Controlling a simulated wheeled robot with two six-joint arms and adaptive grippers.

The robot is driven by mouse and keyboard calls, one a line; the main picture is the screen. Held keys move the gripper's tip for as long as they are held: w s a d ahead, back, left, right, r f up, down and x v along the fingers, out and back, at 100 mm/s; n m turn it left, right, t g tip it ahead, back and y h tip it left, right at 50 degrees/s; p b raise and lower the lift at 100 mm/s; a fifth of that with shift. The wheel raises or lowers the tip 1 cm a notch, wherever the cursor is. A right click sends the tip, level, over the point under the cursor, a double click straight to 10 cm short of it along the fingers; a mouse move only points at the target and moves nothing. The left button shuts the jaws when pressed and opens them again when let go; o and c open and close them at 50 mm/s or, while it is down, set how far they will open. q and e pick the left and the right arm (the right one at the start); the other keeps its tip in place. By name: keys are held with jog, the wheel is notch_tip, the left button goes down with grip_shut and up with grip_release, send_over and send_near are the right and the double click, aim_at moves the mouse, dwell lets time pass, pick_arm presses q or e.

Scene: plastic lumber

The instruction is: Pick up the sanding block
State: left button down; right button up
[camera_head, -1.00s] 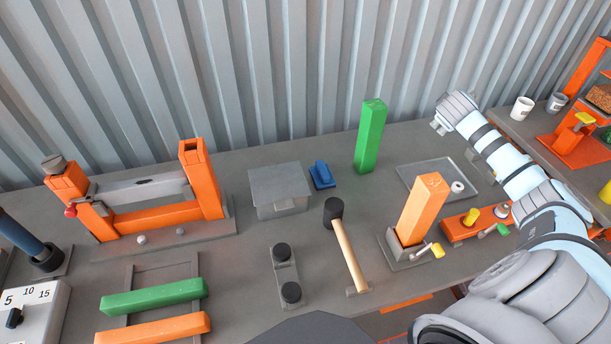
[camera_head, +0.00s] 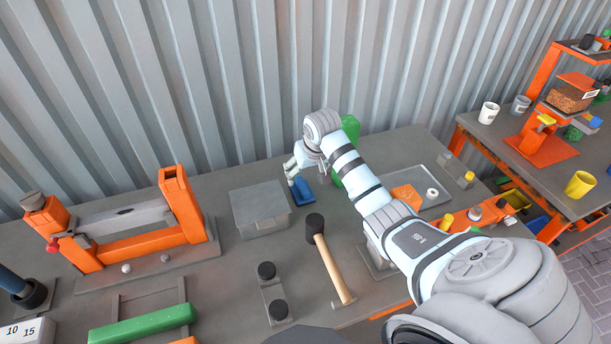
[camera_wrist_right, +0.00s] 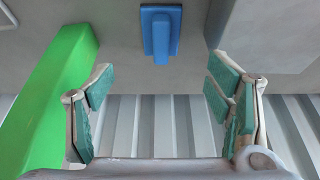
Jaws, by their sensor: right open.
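The sanding block is a small blue block with a raised grip (camera_head: 301,191), lying on the grey bench near the wall. It also shows in the right wrist view (camera_wrist_right: 160,33), at the top centre, beyond the fingertips and between their lines. My right gripper (camera_head: 291,170) is open and empty, beside the block on its wall side in the head view. Its two green-padded fingers stand wide apart in the right wrist view (camera_wrist_right: 162,85). The fingers are apart from the block. My left gripper is in neither view.
A green upright post (camera_head: 350,130) stands close to the right gripper, partly hidden by my arm. A grey box with a flat lid (camera_head: 258,205) stands left of the block. A mallet (camera_head: 328,262) lies in front. The corrugated wall (camera_head: 230,80) is close behind.

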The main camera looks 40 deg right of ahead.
aim_at(302, 184)
jog(key=b+x, duration=0.3)
jog(key=x, duration=0.8)
jog(key=shift+w+f+b, duration=0.2)
jog(key=shift+f+b, duration=0.05)
jog(key=shift+b, duration=0.1)
jog(key=shift+c, duration=0.8)
jog(key=shift+r, duration=0.15)
jog(key=c, duration=1.2)
jog(key=shift+o, duration=0.2)
jog(key=shift+r, duration=0.1)
jog(key=shift+r, duration=0.4)
notch_tip(302, 184, up, 19)
jog(key=p, duration=0.2)
jog(key=shift+p, duration=0.35)
